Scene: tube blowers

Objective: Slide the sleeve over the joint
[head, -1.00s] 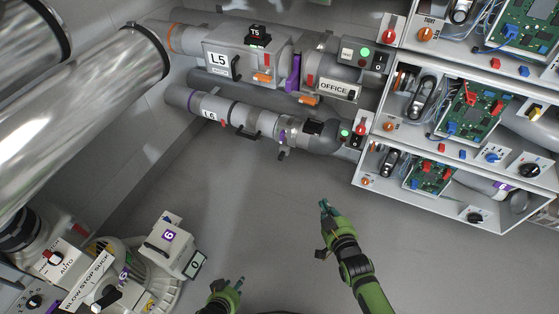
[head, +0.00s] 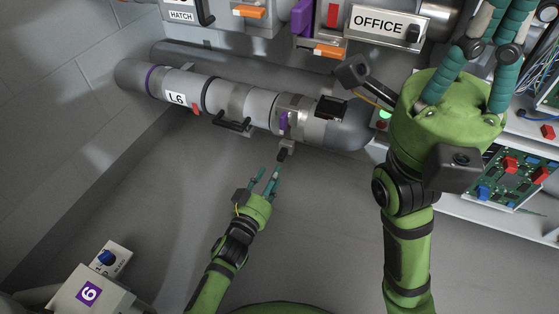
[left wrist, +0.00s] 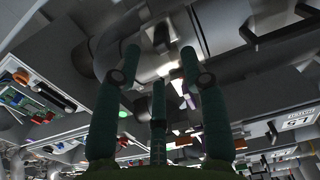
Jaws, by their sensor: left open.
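The L6 pipe (head: 178,84) runs across the upper left in the head view. A pale grey sleeve-like section (head: 228,104) with a black handle (head: 232,122) is on it. To its right is a pipe joint (head: 309,116) with a purple latch (head: 283,122) and a dark lever (head: 284,153) hanging below. My left gripper (head: 269,179) is open just below that lever; I cannot tell whether they touch. In the left wrist view its fingers (left wrist: 160,62) are spread with nothing between them. My right gripper (head: 490,40) is large at upper right, its fingertips cut off by the frame.
Upper pipework with an OFFICE sign (head: 384,23) hangs above L6. Open electronics trays with a circuit board (head: 506,178) stand at right. The floor below the pipe is clear.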

